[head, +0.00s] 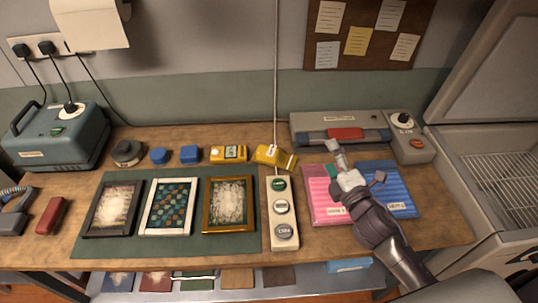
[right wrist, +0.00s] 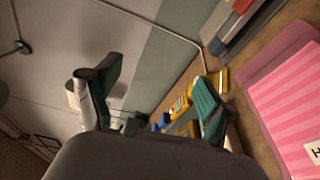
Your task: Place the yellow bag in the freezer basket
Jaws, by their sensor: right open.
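I see no bag that is clearly yellow in either view. A pink striped bag (head: 318,207) and a blue striped bag (head: 402,202) lie flat side by side on the wooden counter. The pink one also shows at the right of the right wrist view (right wrist: 285,100). The freezer's wire basket (head: 505,180) is at the right edge of the head view, with its lid raised. My right gripper (head: 357,164) is open and empty, above the two bags; its fingers stand apart in the right wrist view (right wrist: 155,98). My left gripper is out of view.
A grey sealing machine (head: 340,123) with a red handle stands behind the bags. A button box (head: 283,215) hangs on a cord left of them. Yellow devices (head: 229,154), framed pictures (head: 170,207) and a teal machine (head: 58,138) fill the counter's left side.

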